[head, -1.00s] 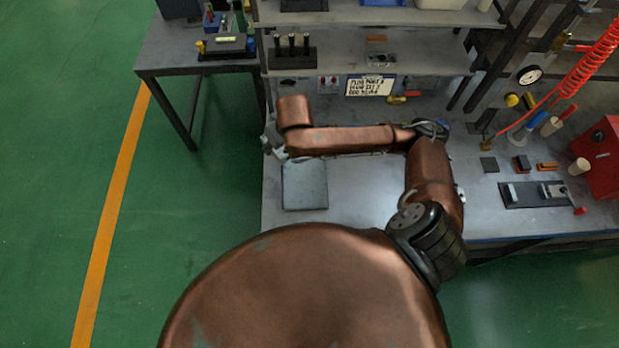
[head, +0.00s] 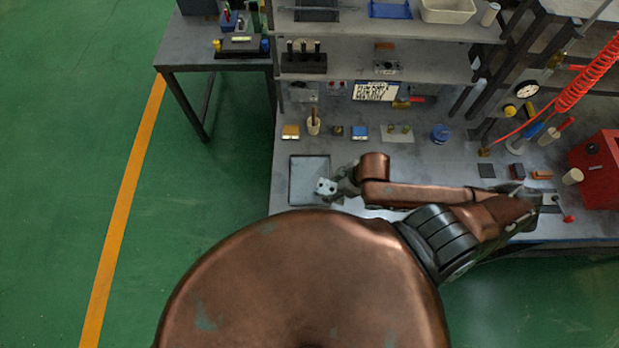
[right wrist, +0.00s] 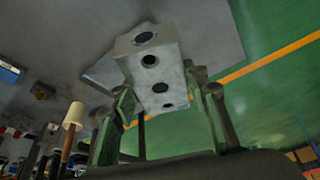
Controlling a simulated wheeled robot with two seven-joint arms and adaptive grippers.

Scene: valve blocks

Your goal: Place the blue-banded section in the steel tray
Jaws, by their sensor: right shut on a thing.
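My right gripper (head: 341,184) is shut on a grey metal valve section (head: 326,187) with several round holes. The right wrist view shows this section (right wrist: 151,62) tilted between the two fingers (right wrist: 168,92). I see no blue band on its visible faces, and part of it is hidden by the fingers. The steel tray (head: 305,170) lies flat at the bench's left front, and the section is over its right side. The tray also shows behind the section in the right wrist view (right wrist: 212,42). I cannot tell whether the section touches it. My left gripper is not in view.
A blue round item (head: 440,134) is farther right. A red box (head: 598,168) stands at the right. The tray's left part is bare.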

